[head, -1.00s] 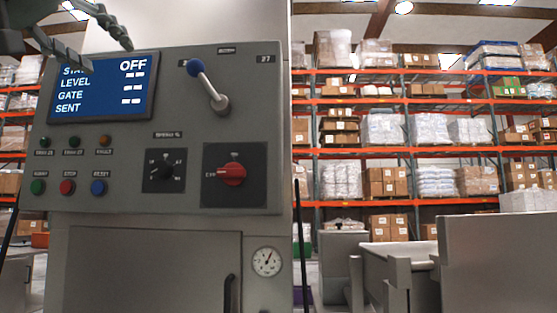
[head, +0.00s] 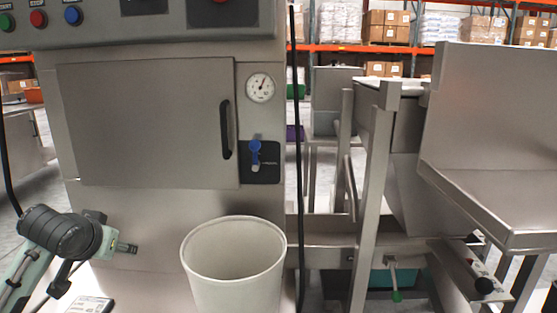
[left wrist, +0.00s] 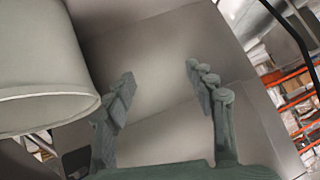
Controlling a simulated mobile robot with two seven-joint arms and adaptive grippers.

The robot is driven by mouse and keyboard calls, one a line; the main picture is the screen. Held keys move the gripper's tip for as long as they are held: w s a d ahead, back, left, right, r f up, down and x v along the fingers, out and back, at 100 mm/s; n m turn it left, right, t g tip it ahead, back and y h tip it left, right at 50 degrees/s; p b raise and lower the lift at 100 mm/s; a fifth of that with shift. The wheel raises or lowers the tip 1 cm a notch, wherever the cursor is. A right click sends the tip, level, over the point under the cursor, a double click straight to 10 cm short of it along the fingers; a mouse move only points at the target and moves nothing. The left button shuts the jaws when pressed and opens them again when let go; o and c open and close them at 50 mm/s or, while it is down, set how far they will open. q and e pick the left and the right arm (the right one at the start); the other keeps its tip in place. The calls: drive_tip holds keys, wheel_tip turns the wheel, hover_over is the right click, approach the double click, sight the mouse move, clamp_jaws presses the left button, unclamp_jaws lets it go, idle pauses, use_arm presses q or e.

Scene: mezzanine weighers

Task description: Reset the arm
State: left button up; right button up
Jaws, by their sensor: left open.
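My left gripper (left wrist: 160,72) shows in the left wrist view with its two fingers wide apart. It is open, with nothing between the fingers, facing a plain grey metal surface. A pale bin stands close to its left in that view. In the head view part of my left arm (head: 60,236) is at the lower left, in front of the cabinet (head: 150,120) and left of the bin (head: 235,225). My right gripper is in neither current view.
The cabinet front has a closed door with a dark handle (head: 225,130), a gauge (head: 260,87) and a blue-handled valve (head: 255,152). A steel hopper and frame (head: 490,180) stand at the right. A small display unit (head: 90,304) lies low at the left.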

use_arm(q)
drive_tip(key=s+a+f+m+g+y, duration=0.1)
drive_tip(key=s+a+f+m+g, duration=0.15)
drive_tip(key=s+f, duration=1)
drive_tip(key=s+a+f+m+g+y, duration=0.1)
drive_tip(key=s+f+m+g, duration=0.15)
drive_tip(key=s+f, duration=1)
drive_tip(key=s+d+n+h, duration=0.3)
drive_tip(key=s+d+n, duration=0.1)
drive_tip(key=d, duration=0.7)
wheel_tip(320, 180, down, 9)
drive_tip(key=w+g+p, duration=0.1)
drive_tip(key=w+p, duration=0.1)
drive_tip(key=p, duration=0.1)
drive_tip(key=shift+a+r+m, duration=0.15)
drive_tip(key=shift+a+m, duration=0.05)
drive_tip(key=shift+m, duration=0.1)
use_arm(e)
drive_tip(key=a+x, duration=0.1)
drive_tip(key=x, duration=0.7)
drive_tip(key=shift+s+a+y, duration=0.15)
drive_tip(key=shift+a+y, duration=0.15)
drive_tip(key=shift+a, duration=0.05)
use_arm(q)
drive_tip(key=shift+d, duration=0.1)
use_arm(e)
drive_tip(key=shift+s+d+f, duration=0.1)
